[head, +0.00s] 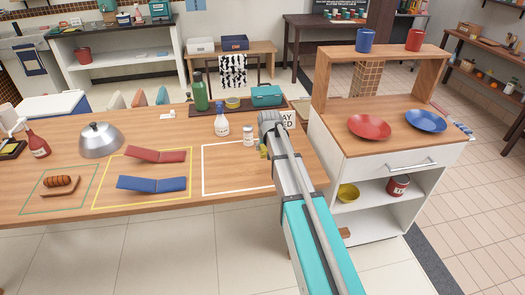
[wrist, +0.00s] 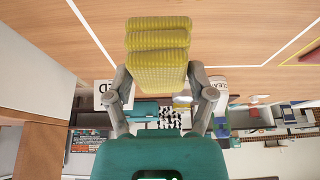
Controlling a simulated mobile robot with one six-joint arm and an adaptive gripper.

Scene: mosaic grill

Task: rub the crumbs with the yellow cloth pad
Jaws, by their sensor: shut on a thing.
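My gripper (wrist: 160,80) is shut on the yellow cloth pad (wrist: 158,48), a thick folded, ribbed block between its two fingers. In the head view a small yellow part of the pad (head: 263,152) shows beside my gripper, at the right side of the white outlined square (head: 203,172) on the wooden table. I cannot make out any crumbs in either view; my arm and the pad hide part of the table there. In the wrist view the pad is over the wood, near white lines; whether it touches the table I cannot tell.
A white shaker (head: 248,136) and a spray bottle (head: 221,122) stand close to my gripper. A red folded piece (head: 157,155) and a blue one (head: 150,184) lie in a yellow outline. A white cabinet (head: 360,165) with plates is on the right. The square's middle looks clear.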

